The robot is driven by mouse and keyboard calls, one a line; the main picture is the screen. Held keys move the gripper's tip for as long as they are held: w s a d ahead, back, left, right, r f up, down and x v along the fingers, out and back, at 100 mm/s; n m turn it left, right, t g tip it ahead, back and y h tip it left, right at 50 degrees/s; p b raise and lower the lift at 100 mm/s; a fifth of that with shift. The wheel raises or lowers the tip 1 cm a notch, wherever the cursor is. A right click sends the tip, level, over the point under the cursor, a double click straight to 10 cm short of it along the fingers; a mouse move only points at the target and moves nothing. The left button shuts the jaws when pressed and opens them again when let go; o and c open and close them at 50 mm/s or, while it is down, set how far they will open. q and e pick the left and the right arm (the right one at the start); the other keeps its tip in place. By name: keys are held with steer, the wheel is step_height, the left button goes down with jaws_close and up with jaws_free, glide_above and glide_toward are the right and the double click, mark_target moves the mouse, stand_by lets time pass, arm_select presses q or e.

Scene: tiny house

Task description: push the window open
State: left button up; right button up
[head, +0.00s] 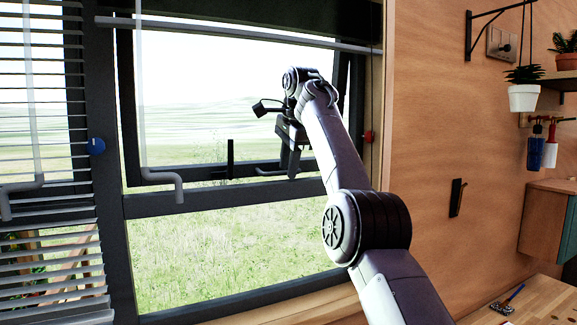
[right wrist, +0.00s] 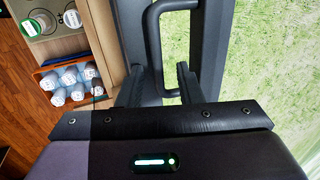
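The window has a dark frame, and its upper sash (head: 129,120) appears tilted a little outward, with a bright strip under its bottom rail. A dark U-shaped handle (right wrist: 153,45) shows in the right wrist view, with part of it in the head view (head: 265,172) low on the sash. My right gripper (head: 294,160) is at the handle near the sash's lower right. In the right wrist view its two fingers (right wrist: 158,82) are apart, with part of the handle between them; contact is unclear. My left gripper is not in view.
Blinds (head: 40,150) hang at the left. A grey rod with a bent end (head: 165,178) hangs before the window. A wooden wall (head: 430,130) with a hanging plant (head: 523,97) is at the right. A crate (right wrist: 48,88) holding several bottles shows in the right wrist view.

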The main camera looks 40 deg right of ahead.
mark_target(279, 160)
steer(key=shift+s+a+r, duration=0.1)
steer(key=shift+s, duration=0.1)
steer(key=c, duration=0.3)
jaws_close()
steer(key=shift+t, duration=0.7)
steer(key=w+p, duration=0.1)
steer(key=w+d+p, duration=0.1)
steer(key=w+p, duration=0.3)
steer(key=shift+d+r, duration=0.2)
steer(key=shift+d, duration=0.1)
steer(key=shift+w+d+f+p, duration=0.15)
steer(key=shift+w+p, duration=0.25)
steer(key=shift+w, duration=0.05)
steer(key=shift+f, duration=0.1)
